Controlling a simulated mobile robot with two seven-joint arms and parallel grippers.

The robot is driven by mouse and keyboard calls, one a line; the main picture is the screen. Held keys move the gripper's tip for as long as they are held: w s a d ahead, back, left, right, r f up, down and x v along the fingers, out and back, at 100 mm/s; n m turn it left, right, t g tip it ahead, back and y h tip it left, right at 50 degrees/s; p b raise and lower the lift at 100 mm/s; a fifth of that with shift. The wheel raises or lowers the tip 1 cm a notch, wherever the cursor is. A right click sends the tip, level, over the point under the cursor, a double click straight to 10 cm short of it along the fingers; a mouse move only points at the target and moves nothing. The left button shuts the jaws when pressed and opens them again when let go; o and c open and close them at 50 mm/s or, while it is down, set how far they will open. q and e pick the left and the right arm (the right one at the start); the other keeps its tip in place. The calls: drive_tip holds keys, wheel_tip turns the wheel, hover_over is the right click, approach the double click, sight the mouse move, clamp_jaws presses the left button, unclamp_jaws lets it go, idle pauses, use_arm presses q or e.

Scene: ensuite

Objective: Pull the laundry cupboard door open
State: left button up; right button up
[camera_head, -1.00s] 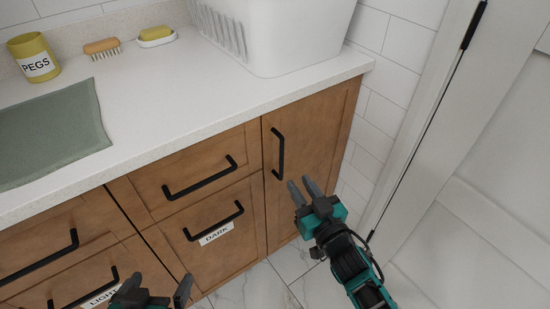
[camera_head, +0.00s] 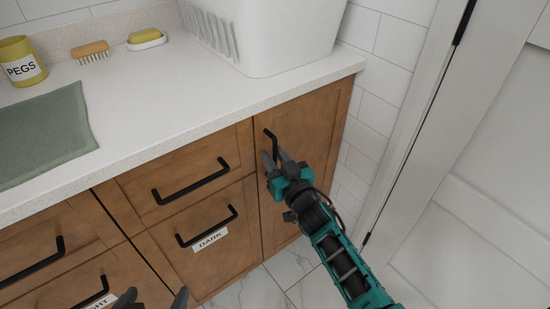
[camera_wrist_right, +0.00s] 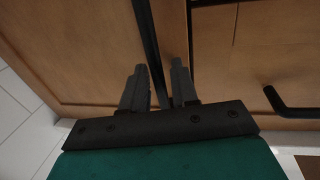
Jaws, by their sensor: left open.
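The laundry cupboard door (camera_head: 318,125) is the narrow wooden door at the right end of the counter front, and it is closed. Its black vertical bar handle (camera_head: 273,138) is partly hidden by my right gripper (camera_head: 275,158). In the right wrist view, the handle (camera_wrist_right: 147,45) runs down between the two fingers of my right gripper (camera_wrist_right: 157,88). The fingers stand apart on either side of the bar, with a gap visible on the right side. My left gripper (camera_head: 154,297) is open and empty at the bottom edge of the head view.
Left of the door are drawers with black handles, one labelled DARK (camera_head: 210,241). The white counter (camera_head: 180,110) above carries a white basket (camera_head: 275,35), a pegs pot (camera_head: 22,62), a brush, a soap dish and a green cloth. A white panelled door (camera_head: 480,190) stands at the right.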

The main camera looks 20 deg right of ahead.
clamp_jaws()
use_arm(q)
drive_tip(key=shift+a, duration=0.1)
idle(0.3)
